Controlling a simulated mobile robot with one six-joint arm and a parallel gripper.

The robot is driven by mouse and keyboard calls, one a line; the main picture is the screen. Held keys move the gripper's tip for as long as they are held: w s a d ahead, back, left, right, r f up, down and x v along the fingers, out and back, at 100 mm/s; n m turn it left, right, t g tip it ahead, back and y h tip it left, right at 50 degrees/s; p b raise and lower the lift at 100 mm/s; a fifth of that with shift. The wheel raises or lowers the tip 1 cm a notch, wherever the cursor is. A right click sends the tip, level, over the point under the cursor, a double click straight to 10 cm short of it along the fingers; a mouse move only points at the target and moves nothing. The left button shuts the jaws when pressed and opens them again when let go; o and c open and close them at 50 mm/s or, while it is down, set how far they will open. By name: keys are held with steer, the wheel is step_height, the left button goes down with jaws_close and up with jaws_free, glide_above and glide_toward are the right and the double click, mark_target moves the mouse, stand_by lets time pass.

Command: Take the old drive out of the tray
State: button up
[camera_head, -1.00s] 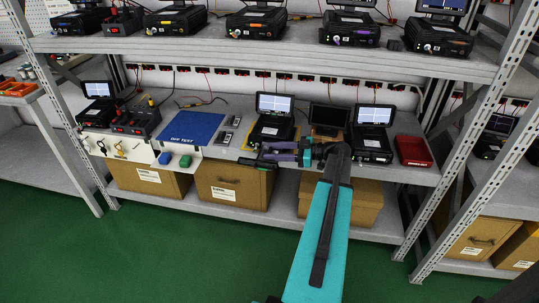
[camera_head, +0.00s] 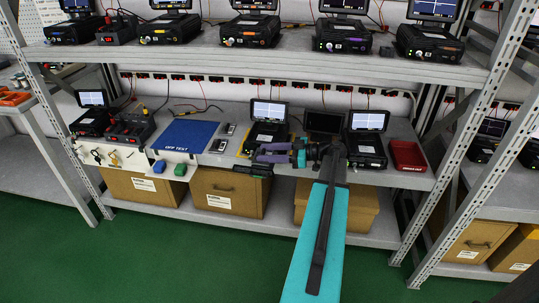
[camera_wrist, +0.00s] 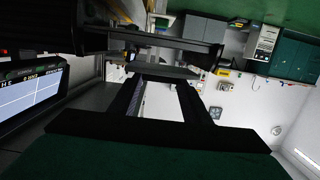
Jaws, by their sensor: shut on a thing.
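My gripper (camera_head: 262,156), with purple-and-dark fingers, is at the front edge of the middle shelf, just before an open black unit with a lit screen (camera_head: 268,112). It is shut on a dark flat piece (camera_head: 254,169) with a greenish edge, which hangs out past the shelf front. I cannot tell whether this is the tray, the old drive, or both. In the wrist view a dark grey slab (camera_wrist: 165,71) lies between or just beyond the black fingers. The unit's lit screen (camera_wrist: 32,98) is at the left there. No separate drive can be made out.
The blue mat (camera_head: 184,134) and two small dark items (camera_head: 223,138) lie left of the unit. Another lit unit (camera_head: 367,150) and a red bin (camera_head: 407,157) stand to the right. Brown boxes (camera_head: 230,192) fill the lower shelf. The rack post (camera_head: 449,150) is at the right.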

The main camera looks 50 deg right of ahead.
steer(key=s+a+p, duration=0.2)
steer(key=a+p, duration=0.1)
steer(key=a, duration=0.4)
steer(key=s+a+r+p, duration=0.1)
steer(key=s+a+p, duration=0.1)
steer(key=a, duration=0.5)
steer(key=shift+r+p, duration=0.3)
steer(key=shift+p, duration=0.2)
steer(key=shift+a+f, duration=0.1)
steer(key=shift+f, duration=0.05)
stand_by(0.6)
steer(key=shift+r+p, duration=1.45)
steer(key=shift+r, duration=0.35)
